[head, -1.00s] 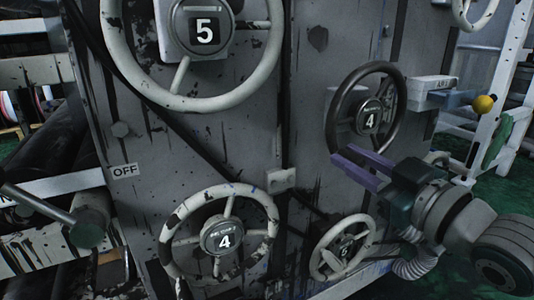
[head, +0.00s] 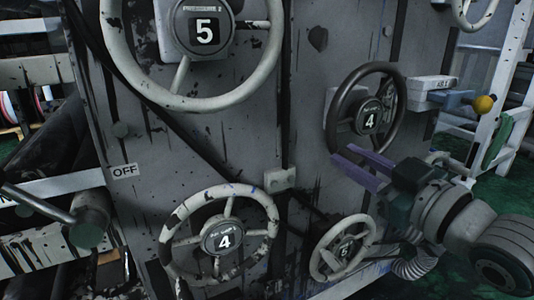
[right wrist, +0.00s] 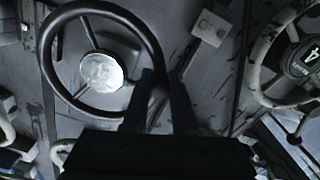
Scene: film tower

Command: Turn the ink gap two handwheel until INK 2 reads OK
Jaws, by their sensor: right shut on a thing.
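The dark handwheel (head: 370,117), with a 4 on its hub, is on the right part of the grey panel. The small hub text is too fine to read. My right gripper (head: 348,160) comes in from the right, its purple fingers at the wheel's lower rim. In the right wrist view the same dark wheel (right wrist: 102,72) fills the left side, and the two dark fingers of the gripper (right wrist: 164,78) are shut on its rim. My left gripper is not in view. No INK 2 reading shows in either view.
A large pale wheel marked 5 (head: 204,28) is upper left. A worn wheel marked 4 (head: 222,240) and a small pale wheel (head: 344,250) are below. An OFF label (head: 124,171) is at left.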

